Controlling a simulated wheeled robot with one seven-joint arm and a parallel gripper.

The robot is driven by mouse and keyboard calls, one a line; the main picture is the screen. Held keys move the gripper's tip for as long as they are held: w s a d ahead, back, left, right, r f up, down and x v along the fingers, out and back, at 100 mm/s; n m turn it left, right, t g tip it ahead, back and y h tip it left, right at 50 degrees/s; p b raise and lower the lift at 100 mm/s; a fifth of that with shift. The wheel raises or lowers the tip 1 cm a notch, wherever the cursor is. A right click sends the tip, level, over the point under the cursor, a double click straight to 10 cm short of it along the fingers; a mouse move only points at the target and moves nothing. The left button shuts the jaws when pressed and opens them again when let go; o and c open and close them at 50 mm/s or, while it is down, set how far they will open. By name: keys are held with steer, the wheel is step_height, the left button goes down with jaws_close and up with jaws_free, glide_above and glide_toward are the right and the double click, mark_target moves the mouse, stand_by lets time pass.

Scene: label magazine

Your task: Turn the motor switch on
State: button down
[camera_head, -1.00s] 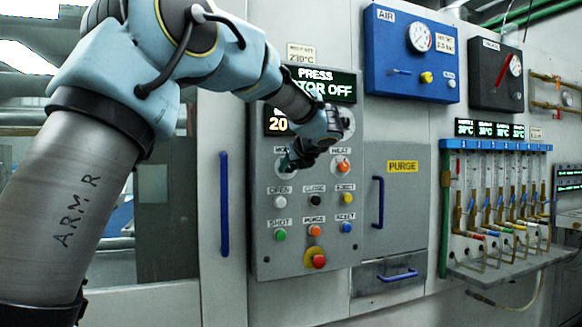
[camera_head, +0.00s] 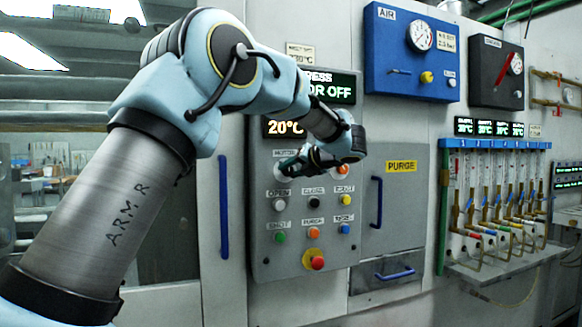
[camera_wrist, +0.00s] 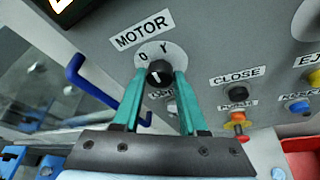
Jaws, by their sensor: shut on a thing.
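The motor switch is a small round black knob (camera_wrist: 159,73) on a pale dial, under a label reading MOTOR (camera_wrist: 142,29) in the wrist view. The dial carries a 0 and a second mark. My gripper (camera_wrist: 157,77) has its two teal fingers on either side of the knob, shut on it. In the head view my gripper (camera_head: 288,164) is at the control panel (camera_head: 264,240) and hides the knob. The panel's upper display (camera_head: 335,88) is partly covered by my arm; the visible letters end in OR OFF.
A lower display (camera_head: 285,127) reads 20°C. Below my gripper are several push buttons and a red stop button (camera_head: 313,260) on a yellow base. Blue handles stand left (camera_head: 224,205) and right (camera_head: 377,201) of the panel. A blue AIR box (camera_head: 400,60) is at upper right.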

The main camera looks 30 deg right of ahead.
steer(key=m+y, duration=0.1)
steer(key=m, duration=0.1)
steer(key=m+t, duration=0.1)
steer(key=m, duration=0.1)
steer(key=shift+d+f+y, duration=0.1)
steer(key=shift+f+y, duration=0.05)
steer(key=shift+y, duration=0.25)
steer(key=shift+m+t, duration=0.3)
steer(key=shift+c, duration=2.2)
jaws_free()
steer(key=b+v, duration=0.3)
steer(key=v, duration=0.8)
steer(key=shift+b, duration=0.35)
steer(key=shift+d, duration=0.1)
